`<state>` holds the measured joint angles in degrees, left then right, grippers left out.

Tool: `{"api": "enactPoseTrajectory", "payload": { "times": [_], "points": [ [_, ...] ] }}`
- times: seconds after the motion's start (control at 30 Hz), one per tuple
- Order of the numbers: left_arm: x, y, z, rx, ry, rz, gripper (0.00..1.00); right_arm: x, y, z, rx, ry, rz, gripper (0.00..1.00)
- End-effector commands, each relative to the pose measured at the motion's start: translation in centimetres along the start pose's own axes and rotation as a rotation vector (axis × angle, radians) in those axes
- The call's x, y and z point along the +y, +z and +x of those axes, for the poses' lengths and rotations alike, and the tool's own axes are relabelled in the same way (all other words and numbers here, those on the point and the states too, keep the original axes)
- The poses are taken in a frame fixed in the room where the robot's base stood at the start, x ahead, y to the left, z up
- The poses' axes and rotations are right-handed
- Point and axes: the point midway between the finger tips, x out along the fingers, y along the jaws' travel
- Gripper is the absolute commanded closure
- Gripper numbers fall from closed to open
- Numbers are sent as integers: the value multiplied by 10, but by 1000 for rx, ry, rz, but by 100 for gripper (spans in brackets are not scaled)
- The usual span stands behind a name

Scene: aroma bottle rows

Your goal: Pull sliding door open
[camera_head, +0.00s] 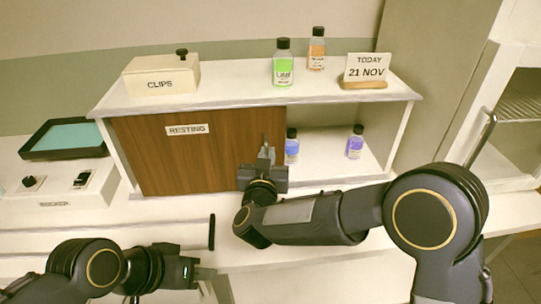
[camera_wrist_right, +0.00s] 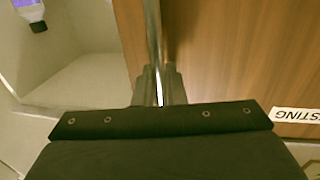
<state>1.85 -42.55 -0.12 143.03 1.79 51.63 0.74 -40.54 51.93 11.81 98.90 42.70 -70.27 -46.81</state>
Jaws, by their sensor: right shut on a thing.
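The brown wooden sliding door (camera_head: 180,155) covers the left part of the white cabinet, and the right part stands open. My right gripper (camera_head: 267,158) is at the door's right edge, shut on its upright metal handle. In the right wrist view the handle (camera_wrist_right: 154,35) runs up from between the fingers (camera_wrist_right: 159,88), beside the brown door face (camera_wrist_right: 230,50). The lower part of the handle is hidden by the gripper. My left gripper (camera_head: 208,276) is low in front of the cabinet, away from the door; its fingers are too small to judge.
Two purple-blue bottles (camera_head: 355,142) (camera_head: 292,146) stand in the open compartment, one close to my right gripper. On top are a CLIPS box (camera_head: 162,80), a green bottle (camera_head: 283,68), an orange bottle (camera_head: 316,50) and a date sign (camera_head: 367,70).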

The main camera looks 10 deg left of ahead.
Motion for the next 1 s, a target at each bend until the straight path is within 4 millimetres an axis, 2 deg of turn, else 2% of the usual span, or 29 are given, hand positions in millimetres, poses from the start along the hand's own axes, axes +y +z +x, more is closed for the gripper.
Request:
{"api": "enactPoseTrajectory", "payload": {
  "times": [0.1,0.13,0.23,0.57,1.0],
  "points": [
    [0,0,0,0,0,0,64,0,0,0,1,0,0,100],
    [0,0,0,0,0,0,64,0,0,0,1,0,0,87],
    [0,0,0,0,0,0,64,0,0,0,1,0,0,75],
    [0,0,1,0,0,0,64,0,-1,-4,2,-1,1,75],
    [-3,3,7,0,0,0,64,0,0,-70,1,-3,0,75]
  ]
}}
